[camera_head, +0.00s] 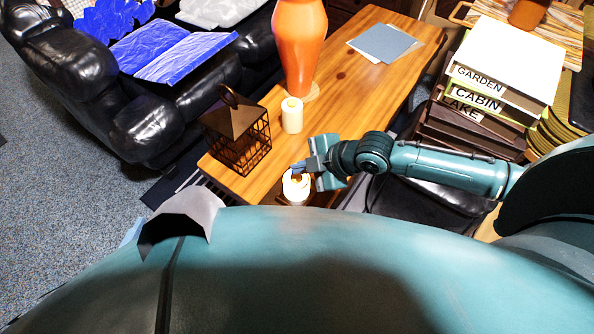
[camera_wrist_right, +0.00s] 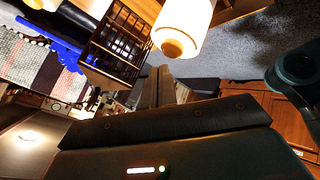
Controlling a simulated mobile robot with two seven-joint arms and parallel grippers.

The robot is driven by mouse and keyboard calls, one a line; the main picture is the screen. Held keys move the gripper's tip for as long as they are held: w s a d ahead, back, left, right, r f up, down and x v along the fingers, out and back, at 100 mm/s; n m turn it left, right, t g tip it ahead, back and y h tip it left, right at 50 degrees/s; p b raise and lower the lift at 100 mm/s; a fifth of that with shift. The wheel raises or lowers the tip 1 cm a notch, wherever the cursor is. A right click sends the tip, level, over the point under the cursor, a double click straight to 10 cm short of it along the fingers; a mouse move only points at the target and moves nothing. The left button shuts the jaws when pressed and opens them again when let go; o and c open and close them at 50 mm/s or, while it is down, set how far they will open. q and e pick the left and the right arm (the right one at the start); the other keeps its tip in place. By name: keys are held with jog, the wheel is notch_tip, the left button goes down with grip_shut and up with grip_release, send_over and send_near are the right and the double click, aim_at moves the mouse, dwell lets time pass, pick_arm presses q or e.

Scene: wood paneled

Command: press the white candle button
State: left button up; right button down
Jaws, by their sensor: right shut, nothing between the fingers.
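A short white candle (camera_head: 296,187) with a yellowish top stands at the near end of the wooden table (camera_head: 345,95). My right gripper (camera_head: 299,168) is shut and empty, with its fingertips at the far edge of this candle's top in the head view. I cannot tell whether they touch it. A second white candle (camera_head: 292,115) stands farther back, beside the lantern. In the right wrist view one pale, lit candle (camera_wrist_right: 182,25) shows at the top, apart from the fingers (camera_wrist_right: 160,88); which of the two it is, I cannot tell.
A dark lantern (camera_head: 238,132) stands left of the gripper. An orange vase (camera_head: 299,45) and grey-blue papers (camera_head: 383,43) are farther back on the table. Stacked boxes (camera_head: 490,85) stand at right; a black leather sofa (camera_head: 75,75) is at left.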

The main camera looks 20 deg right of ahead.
jog(key=shift+r, duration=0.15)
notch_tip(320, 180, up, 6)
jog(key=p, duration=0.6)
dwell(0.4)
